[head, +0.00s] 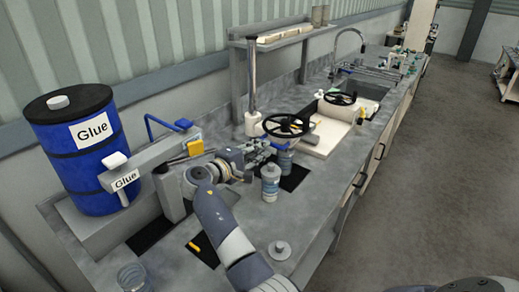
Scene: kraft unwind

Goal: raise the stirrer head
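What looks like the stirrer head is a grey-blue body (283,143) below a black handwheel (287,125), beside a tall chrome post (252,75) on the bench. I cannot tell exactly which part is the head. A container with a bluish lower part (283,163) stands under it on a dark mat. My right gripper (266,149) is at the left side of the handwheel, close to the body. Its fingers are small and overlap the stirrer parts, so I cannot tell contact or opening. My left gripper is not in view.
A grey-blue bottle (270,183) stands just in front of my gripper. A blue Glue drum (75,150) and a Glue dispenser (123,180) are at left. A second handwheel (340,97) tops a cream unit. A round metal lid-like piece (279,250) and a glass beaker (133,277) are nearer.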

